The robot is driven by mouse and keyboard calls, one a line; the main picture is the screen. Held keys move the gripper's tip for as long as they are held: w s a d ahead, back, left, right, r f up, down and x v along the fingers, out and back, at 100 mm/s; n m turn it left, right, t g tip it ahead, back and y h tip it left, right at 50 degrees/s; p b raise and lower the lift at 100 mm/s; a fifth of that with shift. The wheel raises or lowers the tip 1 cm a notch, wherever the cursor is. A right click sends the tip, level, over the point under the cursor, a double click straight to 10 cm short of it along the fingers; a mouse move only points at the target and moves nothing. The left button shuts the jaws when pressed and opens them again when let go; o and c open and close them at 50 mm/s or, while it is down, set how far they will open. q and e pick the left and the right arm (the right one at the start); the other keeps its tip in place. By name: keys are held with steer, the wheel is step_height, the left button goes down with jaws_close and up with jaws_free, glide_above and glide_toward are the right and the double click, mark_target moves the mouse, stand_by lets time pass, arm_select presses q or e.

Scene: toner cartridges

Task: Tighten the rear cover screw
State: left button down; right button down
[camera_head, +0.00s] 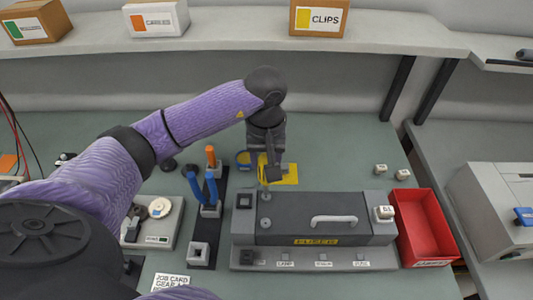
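A dark grey unit with a yellow "FUSER" label (316,241) and a light handle (333,220) sits on the bench. Two small round screw-like heads show at its left end, one near the back edge (266,195) and one lower down (265,223); I cannot tell how tight they are. My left gripper (267,178) points down over the back left edge of the unit, just above the rear one. Its fingers are small and dark here, so I cannot tell whether they are open, shut or holding something. My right gripper is not in view.
A tool stand (205,235) with orange and blue handled tools is left of the unit. A scale-like device (152,232) stands further left. A red bin (426,230) is at the right. A yellow patch (287,174) lies behind the unit. A shelf with boxes runs along the back.

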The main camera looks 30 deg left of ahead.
arm_select(q)
steer(key=shift+r, duration=0.1)
steer(key=n, duration=0.2)
steer(key=shift+n+p, duration=0.3)
steer(key=shift+n, duration=0.1)
steer(key=n, duration=0.5)
steer(key=shift+p, duration=0.3)
steer(key=n+p, duration=0.1)
steer(key=n, duration=0.4)
steer(key=shift+r, duration=0.1)
steer(key=n, duration=0.3)
